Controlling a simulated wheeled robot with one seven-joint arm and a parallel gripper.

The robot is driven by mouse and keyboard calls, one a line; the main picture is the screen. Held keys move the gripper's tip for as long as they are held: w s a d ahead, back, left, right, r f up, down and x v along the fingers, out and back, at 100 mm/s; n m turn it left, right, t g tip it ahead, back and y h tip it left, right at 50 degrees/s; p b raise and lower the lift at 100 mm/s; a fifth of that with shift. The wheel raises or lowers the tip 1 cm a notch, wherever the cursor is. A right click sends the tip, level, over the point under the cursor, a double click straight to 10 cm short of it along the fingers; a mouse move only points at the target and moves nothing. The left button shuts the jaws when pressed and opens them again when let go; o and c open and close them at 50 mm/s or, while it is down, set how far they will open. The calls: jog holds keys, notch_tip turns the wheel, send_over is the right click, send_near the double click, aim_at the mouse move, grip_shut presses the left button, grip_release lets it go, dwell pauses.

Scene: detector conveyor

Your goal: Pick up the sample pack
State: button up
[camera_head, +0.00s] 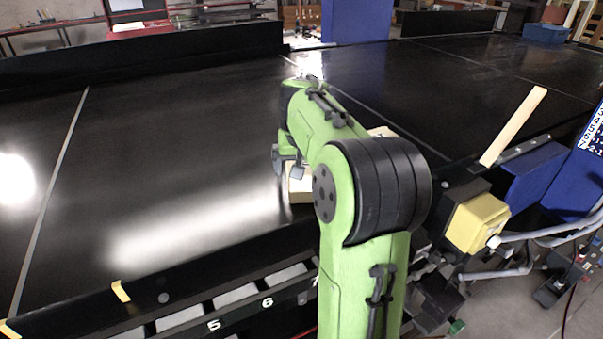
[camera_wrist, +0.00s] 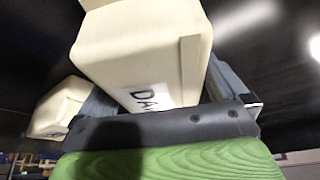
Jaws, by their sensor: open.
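A cream, box-shaped pack (camera_wrist: 140,50) with a white label showing the letters "DA" fills the middle of the wrist view. It lies between the two fingers of my gripper (camera_wrist: 160,88), which is open; I cannot tell whether the fingers touch it. A second cream block (camera_wrist: 60,108) is at the left, outside the fingers. Which is the sample pack cannot be read. In the head view, a cream block (camera_head: 299,190) shows on the black belt below my gripper (camera_head: 289,166), mostly hidden by my green arm. Another cream piece (camera_head: 381,132) shows behind the arm.
The black conveyor belt (camera_head: 200,150) is wide and clear to the left. A dark rail with numbers (camera_head: 240,312) runs along its near edge. A pale wooden strip (camera_head: 514,127) stands tilted at the right, near a blue panel (camera_head: 530,172) and a yellow box (camera_head: 476,222).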

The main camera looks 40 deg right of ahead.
jog(key=shift+a, duration=0.1)
jog(key=shift+f, duration=0.2)
dwell(0.4)
jog(key=c, duration=1.5)
notch_tip(320, 180, up, 11)
jog(key=p, duration=0.4)
jog(key=shift+f, duration=0.2)
